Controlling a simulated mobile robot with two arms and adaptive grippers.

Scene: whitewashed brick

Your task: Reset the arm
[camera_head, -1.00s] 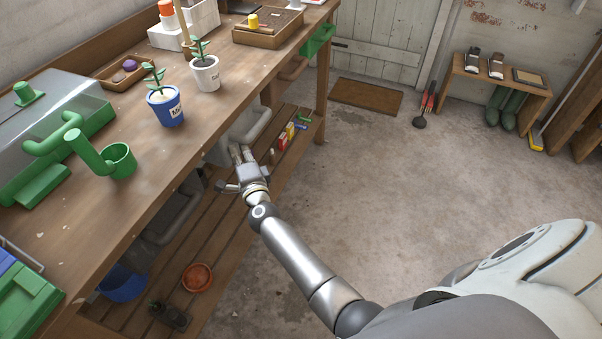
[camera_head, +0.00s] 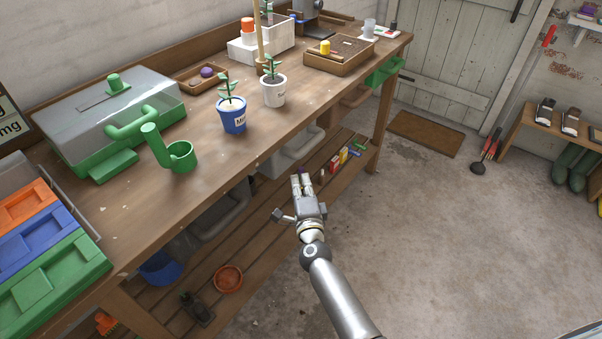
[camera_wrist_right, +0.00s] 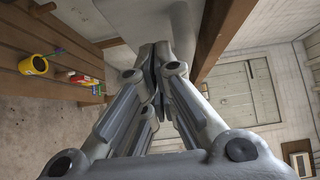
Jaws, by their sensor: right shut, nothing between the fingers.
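My right gripper (camera_head: 302,186) is in front of the workbench (camera_head: 190,205), below the level of its top and over the floor side of the lower shelf. Its fingers point away toward the far end of the bench. In the right wrist view the fingers (camera_wrist_right: 160,65) come together, shut with nothing between them. My right arm reaches up from the bottom of the head view. My left gripper is not in view.
On the bench top stand a blue pot (camera_head: 232,118), a white pot (camera_head: 273,92), a green watering can (camera_head: 180,157) and a clear-lidded green box (camera_head: 110,115). The lower shelf (camera_head: 255,250) holds a terracotta dish (camera_head: 228,279). The concrete floor (camera_head: 430,230) to the right is clear.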

